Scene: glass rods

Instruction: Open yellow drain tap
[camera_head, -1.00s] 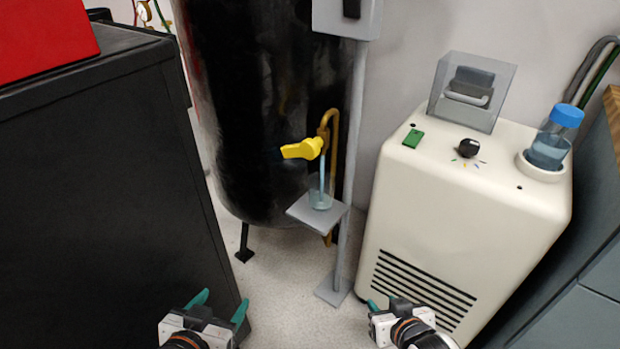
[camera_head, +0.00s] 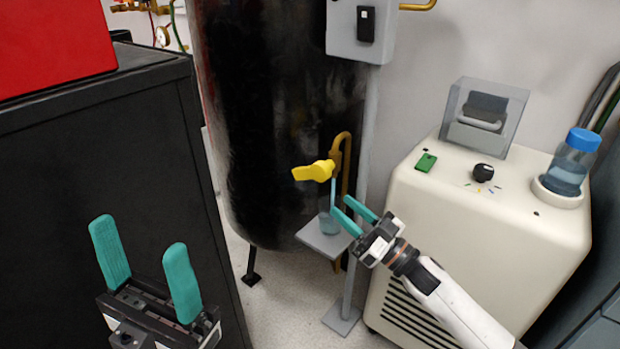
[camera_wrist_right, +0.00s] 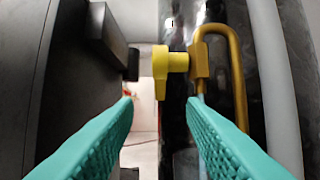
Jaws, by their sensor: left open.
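The yellow drain tap (camera_head: 314,171) sits on a brass pipe (camera_head: 345,165) low on the front of the black tank (camera_head: 270,90). Its lever points left in the head view. In the right wrist view the yellow tap (camera_wrist_right: 162,68) is ahead, between and beyond the fingers. My right gripper (camera_head: 349,208) is open and empty, below and right of the tap, apart from it. Its teal fingers (camera_wrist_right: 155,125) also show in the right wrist view. My left gripper (camera_head: 140,262) is open and empty, in front of the black cabinet at the lower left.
A grey post (camera_head: 366,150) rises behind. A cream machine (camera_head: 480,215) is on the right, a black cabinet (camera_head: 100,140) on the left.

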